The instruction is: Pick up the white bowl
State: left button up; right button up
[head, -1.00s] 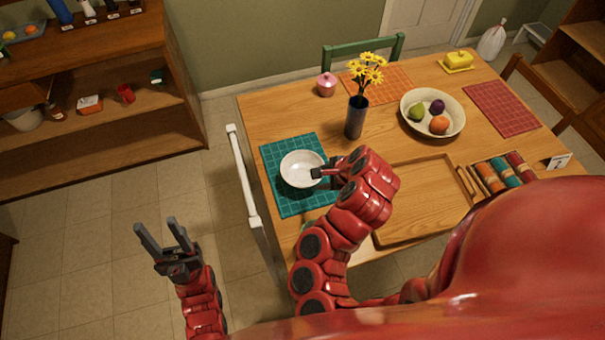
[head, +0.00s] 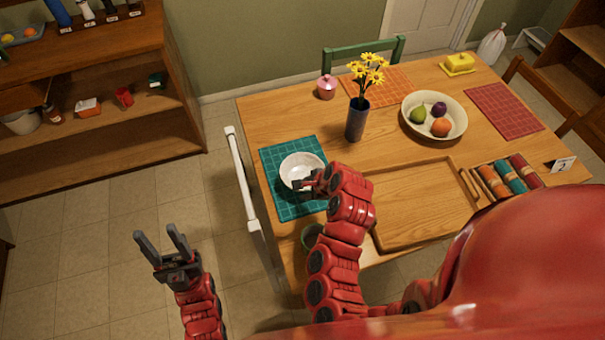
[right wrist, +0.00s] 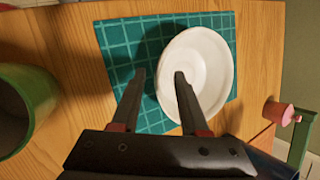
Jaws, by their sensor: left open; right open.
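The white bowl (head: 300,165) sits on the teal checked placemat (head: 279,155) at the table's left side. My right gripper (head: 303,183) is at the bowl's near edge in the head view and partly hides it. In the right wrist view the bowl (right wrist: 212,62) lies ahead of the open right gripper (right wrist: 160,75). One finger overlaps the bowl in that view and the other is over the placemat. I cannot tell whether a finger touches the bowl. My left gripper (head: 162,240) is open and empty, over the floor left of the table.
A green container (right wrist: 22,105) stands near the right gripper. A dark vase with yellow flowers (head: 356,122) stands behind the bowl, with a pink lidded jar (head: 326,86) farther back. A wooden tray (head: 420,205) and a fruit bowl (head: 412,125) are to the right.

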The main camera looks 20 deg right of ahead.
jog(key=shift+x, duration=1.25)
grip_shut()
dwell(0.5)
